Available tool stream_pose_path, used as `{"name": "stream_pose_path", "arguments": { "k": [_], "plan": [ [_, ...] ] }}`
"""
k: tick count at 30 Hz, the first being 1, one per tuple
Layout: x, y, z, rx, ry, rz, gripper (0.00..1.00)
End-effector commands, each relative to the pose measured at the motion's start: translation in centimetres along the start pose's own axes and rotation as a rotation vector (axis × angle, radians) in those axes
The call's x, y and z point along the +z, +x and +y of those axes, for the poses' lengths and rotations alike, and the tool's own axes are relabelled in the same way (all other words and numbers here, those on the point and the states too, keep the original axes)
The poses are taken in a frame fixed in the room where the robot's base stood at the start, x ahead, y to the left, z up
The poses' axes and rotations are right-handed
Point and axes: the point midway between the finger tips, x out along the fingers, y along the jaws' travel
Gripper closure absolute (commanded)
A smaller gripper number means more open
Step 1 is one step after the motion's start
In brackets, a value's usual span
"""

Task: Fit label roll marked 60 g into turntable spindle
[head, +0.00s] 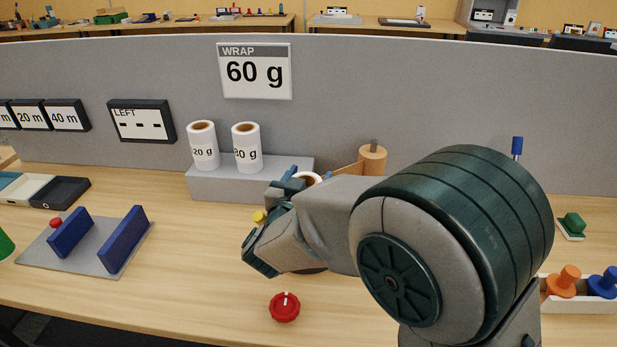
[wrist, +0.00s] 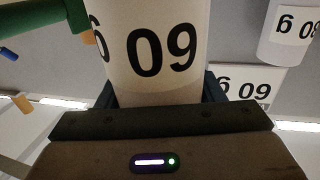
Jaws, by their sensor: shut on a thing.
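My gripper (head: 286,186) is shut on a white label roll. In the wrist view the held label roll (wrist: 155,50) fills the middle, and its print reads 60 g upside down. In the head view only the rim of this roll (head: 308,176) shows behind my gripper, in front of the grey shelf's right part. Its lower end is hidden there. A dark round edge (head: 312,270) shows below my wrist. It may belong to the turntable, but my arm hides most of it and I cannot see the spindle clearly.
Two other rolls, marked 20 g (head: 203,147) and apparently 80 g (head: 247,148), stand on the grey shelf (head: 230,187). A 60 g sign (head: 254,71) hangs above. A red knob (head: 285,307) is in front. A grey plate with blue blocks (head: 122,240) lies left.

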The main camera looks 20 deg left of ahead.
Motion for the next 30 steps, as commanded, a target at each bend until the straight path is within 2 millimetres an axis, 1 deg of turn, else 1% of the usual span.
{"name": "stream_pose_path", "arguments": {
  "k": [12, 13, 14, 15, 16, 25, 28, 30],
  "plan": [
    [1.2, 0.0, 0.0, -0.001, 0.0, 0.0, 0.83],
    [1.1, 0.0, 0.0, -0.001, 0.0, 0.0, 0.36],
    [1.1, 0.0, -0.1, -0.001, -0.001, 0.0, 0.27],
    [1.1, -0.1, -0.1, -0.002, -0.001, 0.0, 0.16],
    [1.1, -0.1, -0.1, -0.002, -0.001, -0.001, 0.13],
    [1.3, -0.3, -0.2, -0.006, -0.003, -0.004, 0.13],
    [1.3, -1.3, -0.3, -0.008, -0.003, -0.005, 0.13],
    [1.4, -2.5, -0.5, -0.014, -0.005, -0.006, 0.13]
  ]
}}
